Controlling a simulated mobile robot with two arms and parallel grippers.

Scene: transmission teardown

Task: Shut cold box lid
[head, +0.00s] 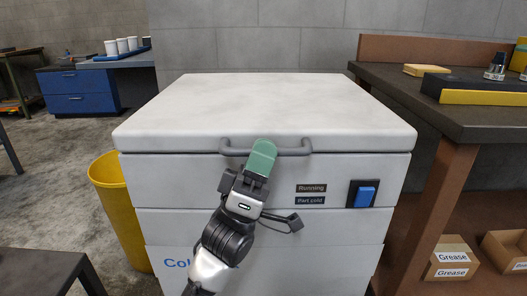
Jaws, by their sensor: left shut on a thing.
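The white cold box (180,224) stands in the middle of the head view. Its lid (260,108) lies flat on top, with only a thin dark seam between lid and body. A dark grey handle (295,151) runs along the lid's front edge. My left gripper (262,158) is at the middle of the handle, with its green finger covering part of the bar, and it is shut on the handle. My right gripper is not in view.
A blue switch (365,196) and small labels sit on the box front. A yellow bin (118,205) stands close on the left. A dark workbench (440,112) stands close on the right, with small cardboard boxes (452,258) below it.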

